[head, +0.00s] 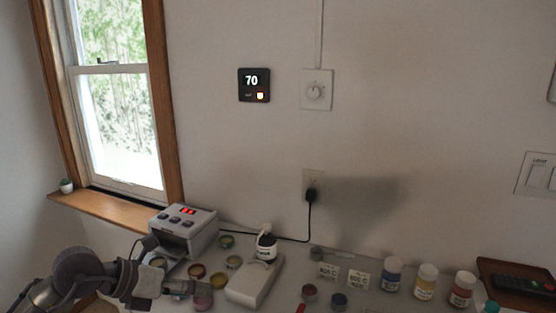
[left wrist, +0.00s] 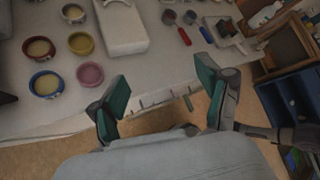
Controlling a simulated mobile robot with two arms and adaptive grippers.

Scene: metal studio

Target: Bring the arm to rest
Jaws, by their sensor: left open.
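My left arm comes in at the lower left of the head view, with its gripper (head: 180,287) low over the near edge of the table. In the left wrist view the left gripper (left wrist: 160,85) is open, its two green-padded fingers wide apart with nothing between them. The table edge and the floor show beyond the gap. My right arm and gripper are not in view.
A white table (left wrist: 160,72) holds small bowls, including a pink one (left wrist: 90,74), a white scale-like device (head: 254,283), a grey box with a red display (head: 184,230), and several jars (head: 426,281). A blue crate (left wrist: 287,104) stands at the right.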

